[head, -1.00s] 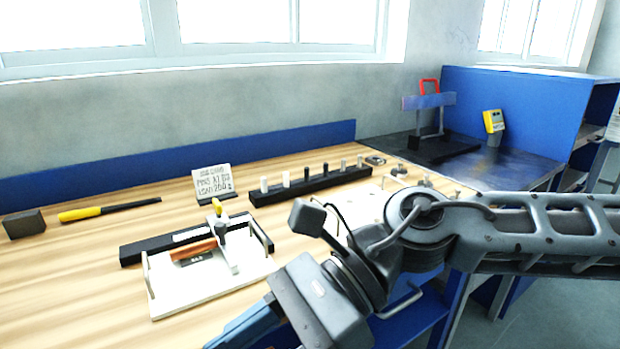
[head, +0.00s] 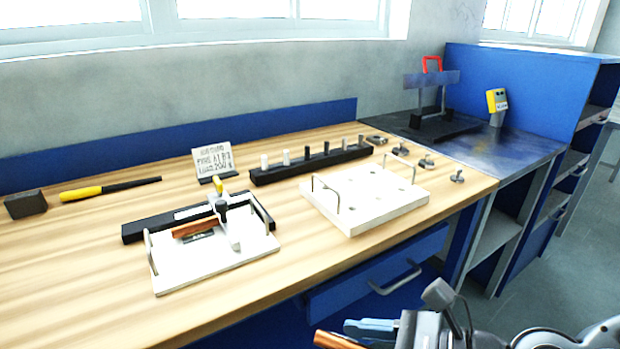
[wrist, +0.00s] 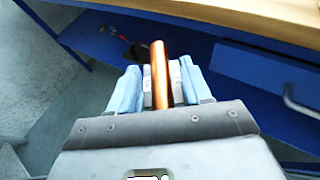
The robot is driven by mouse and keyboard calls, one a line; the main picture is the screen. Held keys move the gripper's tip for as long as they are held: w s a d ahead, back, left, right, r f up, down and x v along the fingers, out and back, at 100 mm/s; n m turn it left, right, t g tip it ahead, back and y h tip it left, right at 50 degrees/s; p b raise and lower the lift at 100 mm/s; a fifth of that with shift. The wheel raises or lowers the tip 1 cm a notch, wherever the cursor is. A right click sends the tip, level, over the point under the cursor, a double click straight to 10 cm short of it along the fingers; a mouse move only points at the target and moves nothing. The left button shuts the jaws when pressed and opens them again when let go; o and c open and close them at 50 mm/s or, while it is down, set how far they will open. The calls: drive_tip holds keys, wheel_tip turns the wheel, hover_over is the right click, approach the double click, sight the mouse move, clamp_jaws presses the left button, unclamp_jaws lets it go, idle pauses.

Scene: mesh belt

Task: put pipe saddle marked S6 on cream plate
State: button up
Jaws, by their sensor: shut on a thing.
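My gripper (head: 362,330) is low in front of the bench at the bottom of the head view. Its blue fingers (wrist: 160,88) are shut on a copper-coloured piece (wrist: 159,70), which shows as a long narrow bar in the wrist view and partly in the head view (head: 336,341). No S6 mark is readable on it. A cream plate with holes and two wire handles (head: 365,212) lies on the bench at right. Another pale plate (head: 185,277) at left bears a clamp (head: 226,220) and a copper-coloured piece (head: 195,227). I cannot tell which plate is meant.
Small metal parts (head: 426,162) lie right of the holed plate. A blue drawer with a handle (head: 395,278) fronts the bench.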

drive_tip(key=w+d+f+m+t+h, duration=0.4)
drive_tip(key=d+f+m+h, duration=0.2)
drive_tip(key=d+f, duration=0.1)
drive_tip(key=w+d+f+m+t+h, duration=0.4)
drive_tip(key=d+f+m+h, duration=0.2)
drive_tip(key=d+f+m, duration=0.1)
wheel_tip(320, 180, down, 2)
drive_tip(key=shift+d+f, duration=0.2)
drive_tip(key=shift+d, duration=0.4)
drive_tip(key=shift+w+r, duration=0.1)
drive_tip(key=shift+r, duration=0.15)
